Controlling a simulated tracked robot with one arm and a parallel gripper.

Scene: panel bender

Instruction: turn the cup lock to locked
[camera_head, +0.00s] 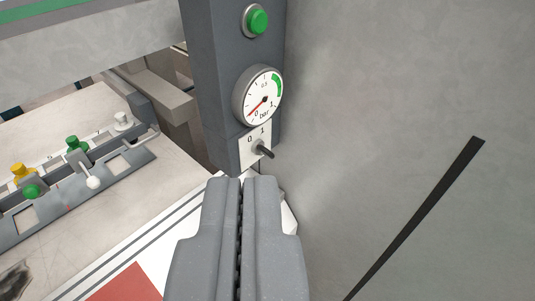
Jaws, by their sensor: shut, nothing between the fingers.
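The switch that looks like the cup lock (264,151) is a small dark lever on a white plate marked 0 and 1, low on a dark grey column. The lever points to the lower right; I cannot tell for sure which mark it is set to. My gripper (243,181) is shut and empty. Its fingertips appear just below the plate in the picture, and I see no contact with the lever.
Above the switch are a round pressure gauge (258,96) and a green button (257,21). A bench at left carries a rail (117,172) with yellow, green and white knobs. A grey wall (400,90) with a dark slot (420,213) fills the right.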

